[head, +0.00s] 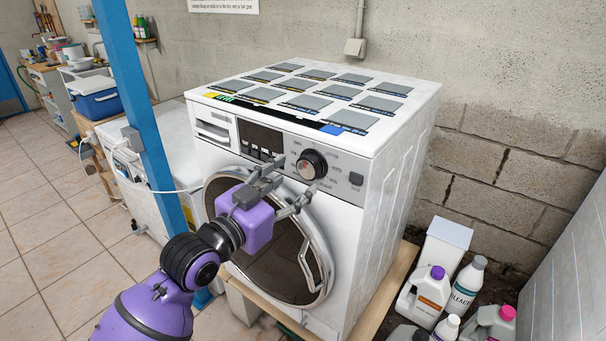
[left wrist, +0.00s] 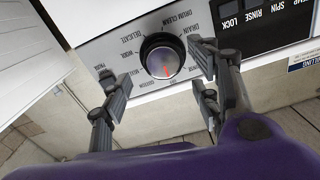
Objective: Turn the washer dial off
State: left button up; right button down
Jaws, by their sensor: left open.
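The washer (head: 385,185) is white, with a round door on its front. Its dial (head: 312,164) is a dark round knob with a reddish mark, on the control panel right of the display. The dial also shows in the left wrist view (left wrist: 161,58), ringed by printed labels, its red mark toward the lower right of the picture. My left gripper (head: 294,177) is open and empty in front of the panel. In the left wrist view its fingers (left wrist: 160,78) stand on either side of the dial, apart from it. My right gripper is not in view.
A blue post (head: 140,90) stands at the left, beside a white appliance (head: 155,165). Flat cards (head: 305,84) cover the washer's top. Bottles (head: 425,295) stand on the floor at the lower right, near the wall. Tiled floor is open at the left.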

pick_arm(q)
jog(key=v, duration=0.6)
jog(key=shift+s+a, duration=0.2)
jog(key=shift+s, duration=0.1)
jog(key=s+a+f+n+y, duration=0.1)
jog(key=a+f+n+y, duration=0.2)
jog(key=f, duration=0.7)
jog(key=s+a+f+n+y, duration=0.1)
jog(key=a+f+n+y, duration=0.15)
jog(key=a+f, duration=0.6)
jog(key=s+f+n+g+y, duration=0.3)
jog(key=s+f+g+y, duration=0.1)
jog(key=s+f, duration=2)
jog(key=shift+s+a+f+g+y, duration=0.4)
jog(key=shift+a+f+g, duration=0.1)
jog(key=shift+f+g, duration=0.45)
